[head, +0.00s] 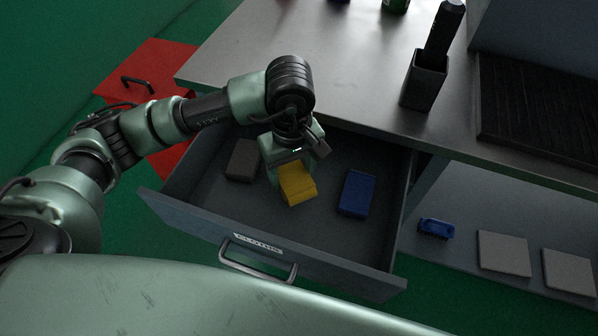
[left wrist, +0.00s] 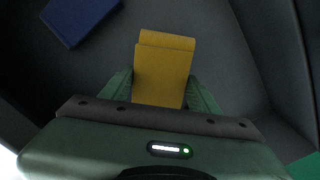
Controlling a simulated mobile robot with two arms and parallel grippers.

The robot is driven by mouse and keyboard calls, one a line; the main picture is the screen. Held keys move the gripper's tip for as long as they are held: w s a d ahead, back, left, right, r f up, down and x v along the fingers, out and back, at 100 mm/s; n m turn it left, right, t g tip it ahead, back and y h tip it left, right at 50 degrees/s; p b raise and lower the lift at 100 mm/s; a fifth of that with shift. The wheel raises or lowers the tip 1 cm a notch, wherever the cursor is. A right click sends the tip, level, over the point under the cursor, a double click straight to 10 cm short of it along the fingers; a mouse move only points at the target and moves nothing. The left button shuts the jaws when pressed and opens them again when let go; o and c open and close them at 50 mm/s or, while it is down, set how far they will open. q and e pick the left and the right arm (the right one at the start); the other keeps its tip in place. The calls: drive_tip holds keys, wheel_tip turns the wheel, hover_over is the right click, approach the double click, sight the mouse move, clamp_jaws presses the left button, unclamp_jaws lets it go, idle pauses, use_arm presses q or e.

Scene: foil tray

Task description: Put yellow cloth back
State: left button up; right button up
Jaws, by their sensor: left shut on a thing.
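The yellow cloth (head: 297,185) is a folded block in the head view, inside or just above the open drawer (head: 330,265) with a label reading like "CLOTHS". My left gripper (head: 290,165) is shut on the yellow cloth from above. In the left wrist view the yellow cloth (left wrist: 163,72) sits between the two green fingers of my left gripper (left wrist: 160,92). Whether the cloth touches the drawer floor I cannot tell. My right gripper is in neither view.
A blue cloth (head: 357,194) lies right of the yellow one in the drawer, and a dark grey-brown cloth (head: 242,160) lies left. The worktop (head: 310,50) is behind, with a black holder (head: 424,80). A lower shelf (head: 460,215) at right holds several items.

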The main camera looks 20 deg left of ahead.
sight(300, 168)
use_arm(q)
wheel_tip(300, 168, down, 4)
drive_tip(key=shift+f, duration=0.1)
drive_tip(key=w, duration=0.4)
drive_tip(key=shift+w+d, duration=0.15)
drive_tip(key=shift+f, duration=0.6)
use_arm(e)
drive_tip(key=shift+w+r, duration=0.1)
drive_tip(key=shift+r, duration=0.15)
use_arm(q)
drive_tip(key=shift+f, duration=0.15)
